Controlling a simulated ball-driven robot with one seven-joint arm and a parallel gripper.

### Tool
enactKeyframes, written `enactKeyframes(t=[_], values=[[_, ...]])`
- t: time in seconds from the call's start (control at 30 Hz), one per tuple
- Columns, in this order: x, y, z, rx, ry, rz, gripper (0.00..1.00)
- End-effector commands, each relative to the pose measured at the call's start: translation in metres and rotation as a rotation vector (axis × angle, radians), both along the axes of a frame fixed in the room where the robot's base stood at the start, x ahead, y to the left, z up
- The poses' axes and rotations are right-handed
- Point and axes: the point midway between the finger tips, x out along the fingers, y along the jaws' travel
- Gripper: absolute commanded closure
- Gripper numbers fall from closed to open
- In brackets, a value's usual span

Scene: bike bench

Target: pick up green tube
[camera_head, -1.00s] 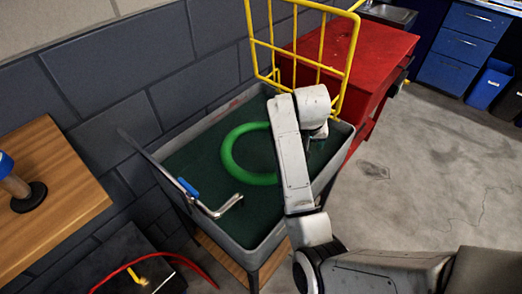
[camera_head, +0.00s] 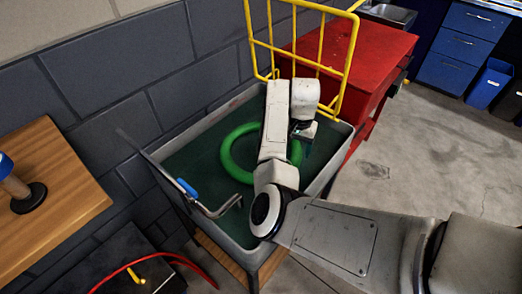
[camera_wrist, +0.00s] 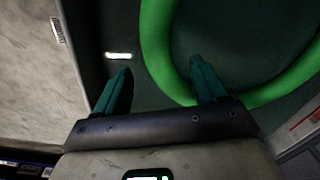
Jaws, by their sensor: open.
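The green tube (camera_head: 228,158) is a thick ring lying flat on the dark green floor of a grey tub-like cart. My arm hides part of its right side in the head view. My gripper (camera_head: 306,143) hangs over the cart at the ring's right side. In the wrist view, my gripper (camera_wrist: 160,66) has its two teal fingers apart, with nothing held between them. The green tube (camera_wrist: 158,45) curves down from the top between the fingertips and passes behind the right finger. I cannot tell the height gap between fingers and tube.
The grey cart (camera_head: 346,130) has raised walls around the tube. A tool with a blue handle (camera_head: 187,187) is at its front left rim. A yellow rail (camera_head: 345,60) stands at its back, beside a red cabinet (camera_head: 385,45). A wooden bench (camera_head: 65,200) is at left.

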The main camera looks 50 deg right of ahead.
Motion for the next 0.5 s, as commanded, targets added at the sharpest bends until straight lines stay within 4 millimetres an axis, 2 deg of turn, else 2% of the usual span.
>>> enactKeyframes(t=[0.3, 0.5], values=[[-0.002, 0.001, -0.042, 0.001, 0.003, 0.002, 0.29], [-0.002, 0.001, -0.051, 0.000, 0.000, 0.001, 0.29]])
